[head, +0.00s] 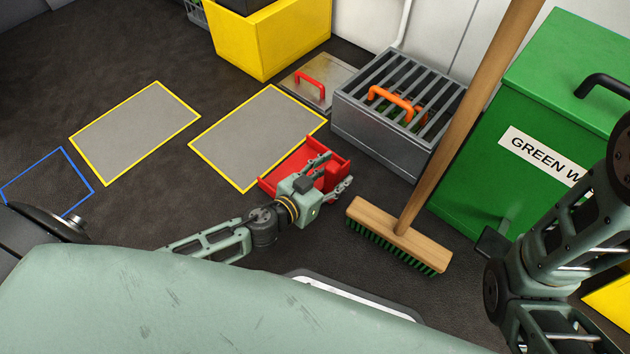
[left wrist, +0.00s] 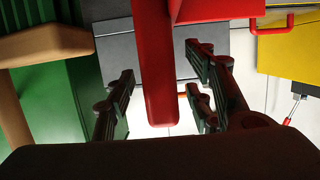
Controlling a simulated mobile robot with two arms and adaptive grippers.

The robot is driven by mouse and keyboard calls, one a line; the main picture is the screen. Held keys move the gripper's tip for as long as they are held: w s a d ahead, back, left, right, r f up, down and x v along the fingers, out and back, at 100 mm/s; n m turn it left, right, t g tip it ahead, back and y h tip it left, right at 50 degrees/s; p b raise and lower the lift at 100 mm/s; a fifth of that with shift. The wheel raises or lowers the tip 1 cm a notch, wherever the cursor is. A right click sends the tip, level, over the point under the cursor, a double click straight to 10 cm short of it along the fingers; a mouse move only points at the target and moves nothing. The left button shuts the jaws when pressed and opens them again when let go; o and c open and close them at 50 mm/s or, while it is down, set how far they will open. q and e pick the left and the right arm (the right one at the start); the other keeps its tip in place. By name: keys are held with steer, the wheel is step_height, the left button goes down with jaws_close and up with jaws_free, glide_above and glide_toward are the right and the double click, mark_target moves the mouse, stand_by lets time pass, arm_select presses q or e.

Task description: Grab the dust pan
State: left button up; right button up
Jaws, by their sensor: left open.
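The red dust pan (head: 335,157) lies on the dark floor, partly hidden by my left gripper in the head view. My left gripper (head: 334,172) is open over it. In the left wrist view the pan's red handle (left wrist: 155,75) runs between the spread fingers of the left gripper (left wrist: 162,88). The handle shows space on both sides, and the fingers look apart from it. My right arm comes in at the right edge of the head view, but its gripper is not visible.
A broom (head: 400,232) stands right of the pan, near a green bin (head: 540,110). A grey grated box (head: 370,145) is behind the pan. Yellow-framed grey mats (head: 245,140) lie to the left. A yellow container (head: 270,45) stands at the back.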

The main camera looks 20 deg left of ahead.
arm_select(q)
jaws_close()
stand_by(0.4)
steer(key=shift+r, duration=0.1)
